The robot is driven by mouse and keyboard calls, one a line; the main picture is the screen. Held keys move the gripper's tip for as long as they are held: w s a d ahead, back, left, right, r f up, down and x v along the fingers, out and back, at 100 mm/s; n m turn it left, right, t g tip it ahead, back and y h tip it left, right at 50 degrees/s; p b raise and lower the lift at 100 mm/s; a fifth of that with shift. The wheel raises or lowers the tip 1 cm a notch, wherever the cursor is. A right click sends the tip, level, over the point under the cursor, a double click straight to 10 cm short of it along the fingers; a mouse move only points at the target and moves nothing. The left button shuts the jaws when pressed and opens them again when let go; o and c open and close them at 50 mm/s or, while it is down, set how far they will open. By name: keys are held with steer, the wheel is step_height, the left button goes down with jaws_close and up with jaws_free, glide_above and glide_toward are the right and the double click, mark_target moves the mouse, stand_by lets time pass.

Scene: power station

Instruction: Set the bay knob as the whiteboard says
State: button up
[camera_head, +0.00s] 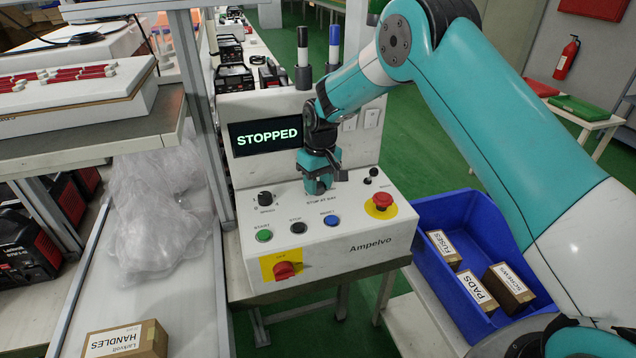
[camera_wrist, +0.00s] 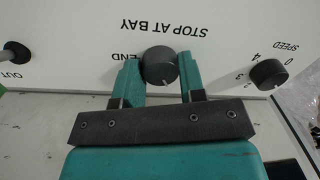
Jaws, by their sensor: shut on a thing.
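The white control box (camera_head: 345,258) marked Ampelvo stands on a bench. Its dark round bay knob (camera_wrist: 158,67) sits under the label STOP AT BAY in the wrist view. My gripper (camera_wrist: 158,72) is shut on this knob, one teal finger on each side. The word END shows just left of the knob; any other scale marks are hidden by the fingers, and I cannot read its setting for certain. In the head view my gripper (camera_head: 318,187) hides the knob. The display (camera_head: 266,135) reads STOPPED. I cannot make out a whiteboard with writing in either view.
A speed knob (camera_head: 265,198) sits left of my gripper. Green (camera_head: 264,235), black (camera_head: 298,227) and blue (camera_head: 331,220) buttons, a red emergency button (camera_head: 382,201) and a red rotary switch (camera_head: 284,270) share the panel. A blue crate (camera_head: 425,218) with boxes stands right.

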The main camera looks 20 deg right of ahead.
mark_target(322, 183)
steer(key=o, duration=0.9)
steer(key=shift+r, duration=0.15)
steer(key=r, duration=0.5)
steer(key=r+b, duration=0.1)
steer(key=r, duration=0.5)
steer(key=d+r+b, duration=0.1)
steer(key=r, duration=0.5)
steer(key=shift+w+r, duration=0.1)
steer(key=shift+w, duration=0.05)
steer(key=s+a+n+y, duration=0.1)
steer(key=s, duration=1.1)
steer(key=s+a+r+n+y, duration=0.1)
steer(key=s+a, duration=0.1)
steer(key=s, duration=1.1)
steer(key=s+a+r+n+y, duration=0.1)
steer(key=s+a, duration=0.1)
steer(key=s, duration=1)
steer(key=shift+s+r+y, duration=0.1)
steer(key=shift+s+y, duration=0.1)
steer(key=shift+y, duration=0.1)
